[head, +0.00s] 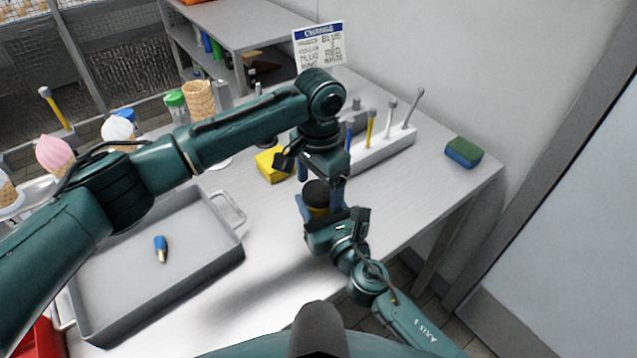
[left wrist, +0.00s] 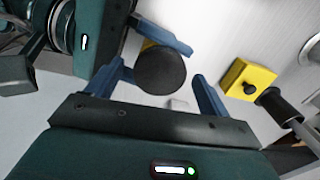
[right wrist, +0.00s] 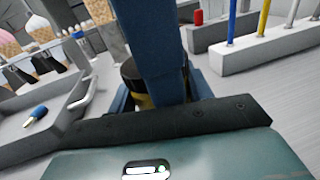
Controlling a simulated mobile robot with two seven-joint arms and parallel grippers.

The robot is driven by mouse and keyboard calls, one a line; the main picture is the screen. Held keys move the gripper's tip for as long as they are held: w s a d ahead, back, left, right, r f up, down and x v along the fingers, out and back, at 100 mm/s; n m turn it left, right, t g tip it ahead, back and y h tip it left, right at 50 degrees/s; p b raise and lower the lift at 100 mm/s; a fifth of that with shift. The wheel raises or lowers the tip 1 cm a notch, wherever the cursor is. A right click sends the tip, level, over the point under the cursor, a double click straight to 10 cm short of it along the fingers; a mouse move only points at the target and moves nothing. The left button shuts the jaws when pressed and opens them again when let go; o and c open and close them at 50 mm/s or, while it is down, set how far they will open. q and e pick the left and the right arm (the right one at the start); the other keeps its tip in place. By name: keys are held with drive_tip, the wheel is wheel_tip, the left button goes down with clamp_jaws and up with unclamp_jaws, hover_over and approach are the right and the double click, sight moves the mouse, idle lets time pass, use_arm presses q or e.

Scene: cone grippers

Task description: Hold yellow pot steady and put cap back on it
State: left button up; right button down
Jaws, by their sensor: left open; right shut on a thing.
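The yellow pot (head: 318,212) stands near the table's front edge, mostly hidden by my grippers. A black round cap (left wrist: 160,70) appears to sit on top of it; I cannot tell if it is fully seated. In the right wrist view a dark rim shows over the yellow side (right wrist: 142,101), partly behind a blue finger. My right gripper (head: 322,208) is shut on the pot from the front. My left gripper (left wrist: 163,86) is open above, its fingers on either side of the cap with a visible gap.
A yellow block (head: 272,165) lies just behind the pot. A grey tray (head: 205,275) with a small blue-capped item (head: 160,249) is at left. A white rack (head: 385,150) with upright tools stands behind. A green-blue sponge (head: 463,152) lies at right.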

use_arm(q)
wheel_tip(320, 180, up, 12)
use_arm(e)
drive_tip(key=shift+f, duration=0.1)
idle(0.5)
drive_tip(key=c, duration=0.5)
unclamp_jaws()
drive_tip(key=b+v, duration=0.1)
drive_tip(key=v, duration=1.1)
drive_tip(key=shift+s+d, duration=0.1)
use_arm(q)
drive_tip(key=shift+f+b, duration=0.3)
drive_tip(key=shift+f, duration=0.5)
use_arm(e)
drive_tip(key=shift+s+d, duration=0.2)
drive_tip(key=shift+s, duration=0.25)
